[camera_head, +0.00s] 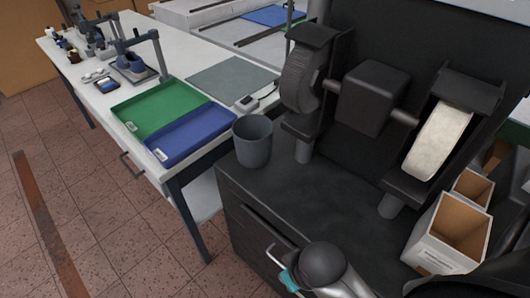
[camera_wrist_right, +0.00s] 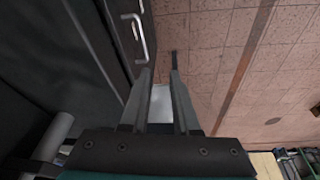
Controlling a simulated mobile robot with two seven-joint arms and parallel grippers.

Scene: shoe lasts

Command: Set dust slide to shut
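No part that I can clearly identify as the dust slide shows. The black grinding machine (camera_head: 372,98) stands on a dark cabinet (camera_head: 300,190) in the head view, with a dark ribbed wheel on the left and a pale wheel on the right. A pale metal handle (camera_head: 275,254) shows at the cabinet front, and a handle also shows in the right wrist view (camera_wrist_right: 142,38). My right gripper (camera_wrist_right: 161,75) is open, its fingers apart and empty, just below that handle in the picture. My left gripper is out of view.
A grey bin (camera_head: 252,142) stands on the cabinet's left end. Open cardboard boxes (camera_head: 449,235) stand at right. A white workbench with a green tray (camera_head: 160,106) and a blue tray (camera_head: 192,136) stands to the left. The tiled floor (camera_head: 110,240) in front is mostly clear.

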